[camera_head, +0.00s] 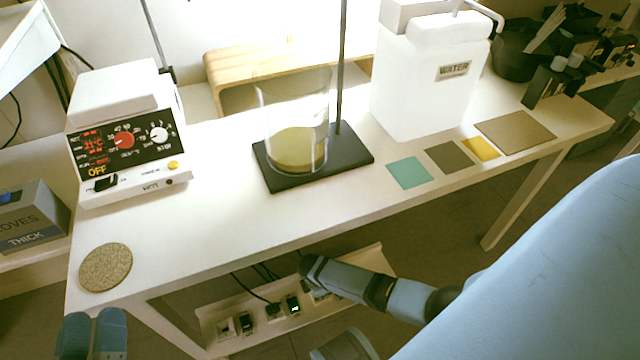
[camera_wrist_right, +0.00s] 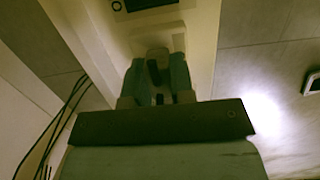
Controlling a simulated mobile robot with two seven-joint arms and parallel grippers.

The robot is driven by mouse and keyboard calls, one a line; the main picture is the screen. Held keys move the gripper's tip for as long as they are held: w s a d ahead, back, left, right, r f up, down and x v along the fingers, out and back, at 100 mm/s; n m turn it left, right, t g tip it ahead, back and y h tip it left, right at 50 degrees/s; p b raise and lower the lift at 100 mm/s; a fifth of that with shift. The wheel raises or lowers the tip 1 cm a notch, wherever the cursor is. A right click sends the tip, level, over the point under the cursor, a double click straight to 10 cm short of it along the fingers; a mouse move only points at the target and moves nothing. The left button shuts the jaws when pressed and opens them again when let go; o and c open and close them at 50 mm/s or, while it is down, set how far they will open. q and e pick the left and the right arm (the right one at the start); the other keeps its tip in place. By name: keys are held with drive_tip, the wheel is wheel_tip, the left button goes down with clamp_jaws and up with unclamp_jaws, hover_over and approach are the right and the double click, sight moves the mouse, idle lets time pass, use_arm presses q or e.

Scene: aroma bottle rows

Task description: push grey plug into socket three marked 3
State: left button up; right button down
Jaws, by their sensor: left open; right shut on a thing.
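My right gripper (camera_wrist_right: 158,64) is shut on a dark grey plug (camera_wrist_right: 155,73) in the right wrist view. The plug is between the two fingers, close to a pale block on the strip. Whether it touches a socket cannot be told. In the head view a pale socket strip (camera_head: 255,338) lies below the table's front edge, with dark plugs, cables and a small green-lit display (camera_head: 293,304). My right arm reaches its right part and hides the gripper's grip. Socket numbers are too small to read. My left gripper (camera_head: 92,322) is open and empty at the bottom left.
The white table (camera_head: 225,225) stands above the strip. It carries a hotplate box (camera_head: 125,130), a beaker (camera_head: 297,150) on a black stand, a water container (camera_head: 425,90), coloured squares and a round cork mat (camera_head: 106,267). Black cables (camera_wrist_right: 62,125) hang left in the wrist view.

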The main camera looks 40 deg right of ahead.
use_arm(q)
drive_tip(key=shift+f, duration=0.35)
use_arm(e)
drive_tip(key=shift+f, duration=0.5)
drive_tip(key=c, duration=0.9)
unclamp_jaws()
drive_tip(key=shift+r, duration=0.15)
drive_tip(key=r, duration=0.1)
drive_tip(key=r+p, duration=0.1)
drive_tip(key=r, duration=0.1)
drive_tip(key=r+p, duration=0.1)
drive_tip(key=shift+a+r, duration=0.3)
use_arm(q)
drive_tip(key=s+a+f+g+y+p, duration=0.1)
drive_tip(key=a+f+g+y+p, duration=0.3)
drive_tip(key=f, duration=0.7)
drive_tip(key=shift+s+a+g, duration=0.3)
drive_tip(key=shift+a+g, duration=0.05)
drive_tip(key=shift+g, duration=0.45)
use_arm(e)
wheel_tip(320, 180, up, 9)
drive_tip(key=a, duration=0.1)
drive_tip(key=shift+w+a, duration=0.2)
drive_tip(key=shift+w, duration=0.05)
drive_tip(key=shift+f, duration=0.1)
